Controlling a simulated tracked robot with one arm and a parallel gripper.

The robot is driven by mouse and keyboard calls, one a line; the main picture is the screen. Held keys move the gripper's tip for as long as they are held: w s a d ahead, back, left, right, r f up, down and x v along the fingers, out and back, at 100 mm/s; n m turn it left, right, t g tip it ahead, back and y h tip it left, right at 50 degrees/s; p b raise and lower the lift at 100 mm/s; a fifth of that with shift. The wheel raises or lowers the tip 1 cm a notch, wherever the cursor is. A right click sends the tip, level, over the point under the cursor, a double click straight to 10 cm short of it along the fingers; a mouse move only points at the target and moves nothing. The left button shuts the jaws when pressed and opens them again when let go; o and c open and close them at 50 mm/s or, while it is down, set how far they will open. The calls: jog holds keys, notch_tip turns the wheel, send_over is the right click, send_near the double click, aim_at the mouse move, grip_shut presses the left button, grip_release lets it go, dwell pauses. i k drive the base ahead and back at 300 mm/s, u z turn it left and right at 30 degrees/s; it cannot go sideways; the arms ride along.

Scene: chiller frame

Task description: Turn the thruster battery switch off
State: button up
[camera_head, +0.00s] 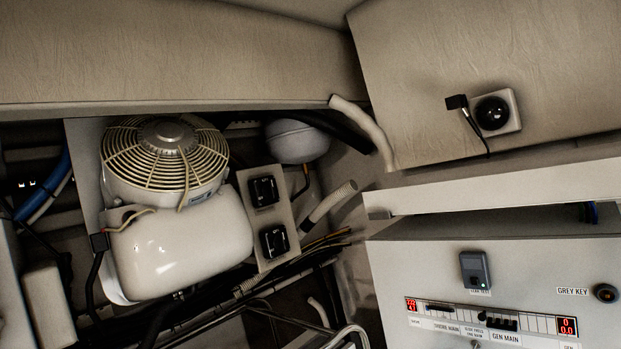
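No label reading "thruster" is legible, so I cannot tell which switch is the thruster battery switch. Two black switches sit one above the other on a tilted beige plate beside the white compressor unit: an upper one (264,191) and a lower one (274,241). Their positions are too small to read. A round black knob or fitting (492,113) on a pale square base is on the upholstered wall at upper right. Another round dark fitting (606,293) is at the right edge, beside a "GREY KEY" label (573,292). My gripper is not visible in this view.
The white compressor (182,252) with its caged fan (165,150) fills the left recess, among hoses and cables. Curved metal tubes (345,335) are at bottom centre. A white breaker panel (490,322) with red displays is at lower right, under a pale ledge (500,190).

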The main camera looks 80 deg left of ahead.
aim_at(268, 191)
jog(key=u, duration=0.05)
jog(key=i, duration=2.25)
jog(key=u, duration=3.3)
jog(key=i, duration=1.1)
jog(key=u, duration=0.05)
